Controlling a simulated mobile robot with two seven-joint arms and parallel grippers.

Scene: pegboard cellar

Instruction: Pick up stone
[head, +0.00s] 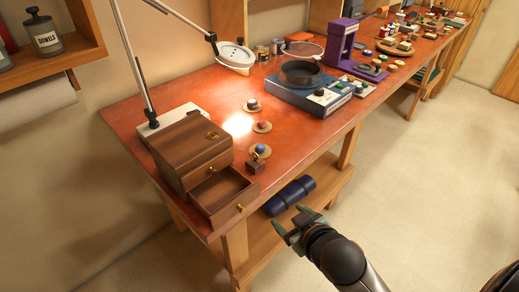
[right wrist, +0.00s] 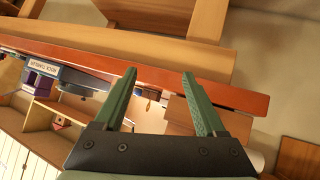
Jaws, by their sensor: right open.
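Three small round stones sit on tan round dishes on the red-brown workbench (head: 205,92) in the head view: a dark grey one (head: 253,104), a reddish one (head: 262,124) and a blue one (head: 260,148). I cannot tell which one is meant. My right gripper (head: 287,217) is open and empty, off the front edge of the bench and apart from all the stones. Its two green fingers (right wrist: 160,76) are spread in the right wrist view, with the bench edge beyond them. No stone shows clearly there. My left gripper is not in view.
A wooden drawer box (head: 191,147) has its lower drawer (head: 224,192) pulled out beside the blue stone. A small brown block (head: 256,164) stands by that dish. A lamp (head: 236,55) hangs overhead. A blue machine (head: 306,91) stands behind; a blue roll (head: 289,196) lies on the lower shelf.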

